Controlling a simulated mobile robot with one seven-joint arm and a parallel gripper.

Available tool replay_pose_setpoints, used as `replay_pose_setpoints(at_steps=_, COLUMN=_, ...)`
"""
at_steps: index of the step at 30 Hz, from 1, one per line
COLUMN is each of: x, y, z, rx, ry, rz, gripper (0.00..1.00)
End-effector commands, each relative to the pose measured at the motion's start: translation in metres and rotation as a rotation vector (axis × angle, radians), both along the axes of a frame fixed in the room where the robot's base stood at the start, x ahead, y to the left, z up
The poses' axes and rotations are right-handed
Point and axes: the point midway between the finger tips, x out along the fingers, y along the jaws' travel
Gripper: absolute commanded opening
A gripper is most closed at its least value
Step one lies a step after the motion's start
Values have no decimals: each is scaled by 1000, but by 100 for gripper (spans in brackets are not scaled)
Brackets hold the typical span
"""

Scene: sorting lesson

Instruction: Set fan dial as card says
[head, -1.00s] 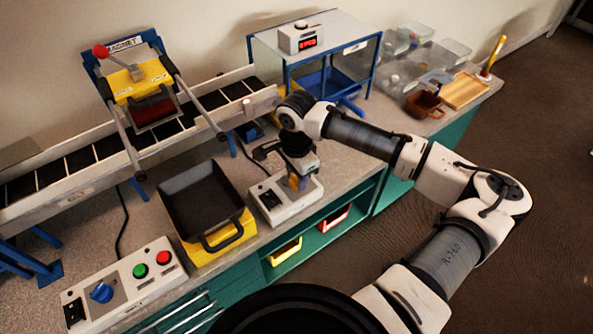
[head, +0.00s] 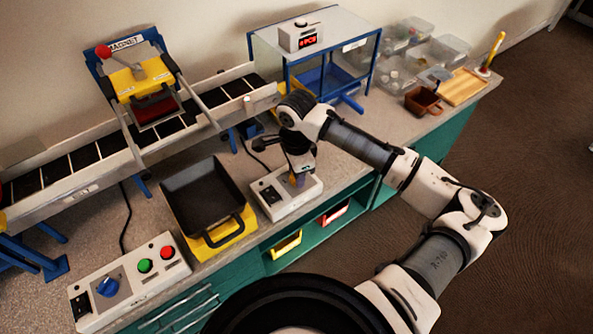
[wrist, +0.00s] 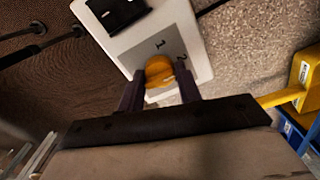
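A yellow dial (head: 299,181) stands on a white control box (head: 272,205) at the bench's front edge, beneath my gripper (head: 298,172). In the wrist view, the dial (wrist: 159,72) sits between the two dark fingertips of my gripper (wrist: 161,84), which appear to press its sides. Numerals, apparently 1 and 2, are printed on the box's face (wrist: 184,35) beside the dial. A black switch (wrist: 118,12) is on the same box. In the head view the fingers partly hide the dial, and its pointer is unclear. I cannot make out a card.
A black tray with a yellow front (head: 205,195) stands just left of the box. Another panel (head: 130,285) has a blue knob, green button and red button. The conveyor (head: 100,170) runs behind. A blue-framed stand (head: 345,50) and clear bins (head: 450,48) are at the back right.

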Motion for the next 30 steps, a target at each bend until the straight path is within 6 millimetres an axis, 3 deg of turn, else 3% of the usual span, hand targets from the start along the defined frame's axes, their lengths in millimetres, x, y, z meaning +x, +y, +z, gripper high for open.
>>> replay_pose_setpoints(at_steps=5, x=0, y=0, z=0, rx=-1, ry=0, rz=1, gripper=55)
replay_pose_setpoints(at_steps=16, x=0, y=0, z=7, rx=2, ry=-2, rz=1, gripper=55)
replay_pose_setpoints(at_steps=20, x=0, y=0, z=27, rx=1, ry=-3, rz=2, gripper=55)
replay_pose_setpoints(at_steps=30, x=1, y=1, z=104, rx=1, ry=-3, rz=3, gripper=55)
